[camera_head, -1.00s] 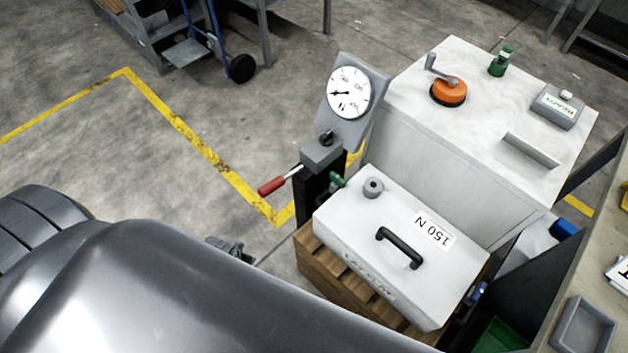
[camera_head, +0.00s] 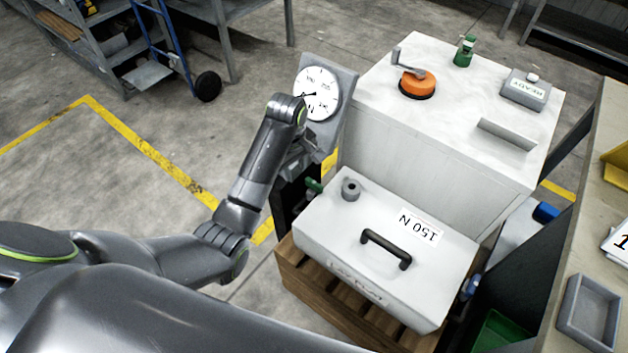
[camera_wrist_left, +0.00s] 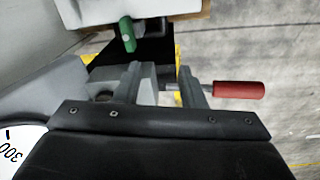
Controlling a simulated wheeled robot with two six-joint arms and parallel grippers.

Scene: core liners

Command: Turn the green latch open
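A small green handle (camera_head: 314,186), the likely green latch, sticks out at the left end of the white case, beside the gauge post. It also shows in the left wrist view (camera_wrist_left: 128,34), above the fingers in the picture and apart from them. My left gripper (camera_wrist_left: 160,85) is open. Its fingers point at the grey block (camera_wrist_left: 148,80) of the gauge post and the rod of the red-handled lever (camera_wrist_left: 238,90); contact cannot be told. In the head view my left arm hides the lever. A second green fitting (camera_head: 463,52) stands on the white cabinet. My right gripper is out of view.
The gauge (camera_head: 317,94) stands behind my left wrist. The white case (camera_head: 340,243) with a black handle (camera_head: 386,249) sits on a wooden pallet (camera_head: 330,303). The white cabinet (camera_head: 430,150) carries an orange crank (camera_head: 417,84). Floor at left is open.

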